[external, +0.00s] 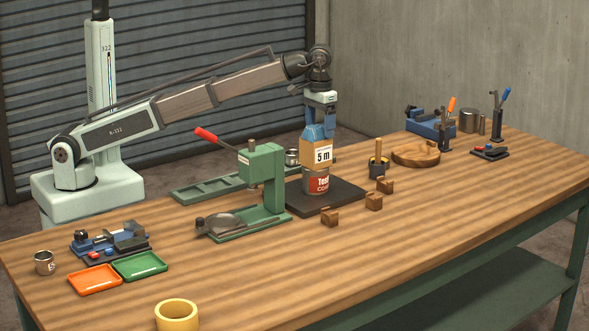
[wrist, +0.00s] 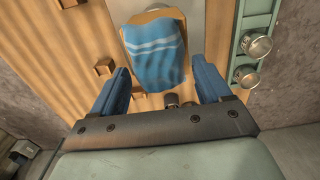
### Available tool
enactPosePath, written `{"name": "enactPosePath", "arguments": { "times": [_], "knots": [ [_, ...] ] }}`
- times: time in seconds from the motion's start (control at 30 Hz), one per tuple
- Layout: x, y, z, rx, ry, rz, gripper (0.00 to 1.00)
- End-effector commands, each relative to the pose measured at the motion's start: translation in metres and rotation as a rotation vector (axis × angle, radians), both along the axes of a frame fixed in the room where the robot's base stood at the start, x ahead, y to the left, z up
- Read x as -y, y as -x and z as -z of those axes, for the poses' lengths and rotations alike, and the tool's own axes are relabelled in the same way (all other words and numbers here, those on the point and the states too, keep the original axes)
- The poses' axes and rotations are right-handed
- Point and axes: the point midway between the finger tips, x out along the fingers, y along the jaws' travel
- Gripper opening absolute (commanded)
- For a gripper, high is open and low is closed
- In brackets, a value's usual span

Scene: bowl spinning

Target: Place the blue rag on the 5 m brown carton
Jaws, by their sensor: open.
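The blue rag (wrist: 157,50) has pale stripes. In the wrist view it lies draped over the top of the brown carton (wrist: 153,9), whose brown edge shows past it. In the external view the carton (external: 316,154), labelled "5 m", sits on a red can on a dark mat. The rag cannot be clearly told apart from my blue fingers there. My gripper (external: 319,136) is directly above the carton, pointing down. In the wrist view my gripper (wrist: 160,72) is open, with one finger on each side of the rag and gaps between.
A green press (external: 262,175) with a red lever stands left of the carton. The red can (external: 316,182) rests on the dark mat (external: 347,194). Several small wooden blocks (external: 374,202) lie to the right. The front right of the table is clear.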

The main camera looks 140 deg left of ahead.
Motion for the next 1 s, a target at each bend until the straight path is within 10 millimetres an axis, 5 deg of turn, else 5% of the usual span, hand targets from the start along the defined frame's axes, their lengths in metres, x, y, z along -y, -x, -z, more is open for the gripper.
{"name": "enactPosePath", "arguments": {
  "times": [0.63,1.0],
  "knots": [
    [-0.001,-0.001,-0.073,0.001,-0.001,0.0,0.77],
    [0.0,0.0,-0.077,0.0,0.0,0.0,0.77]
  ]
}}
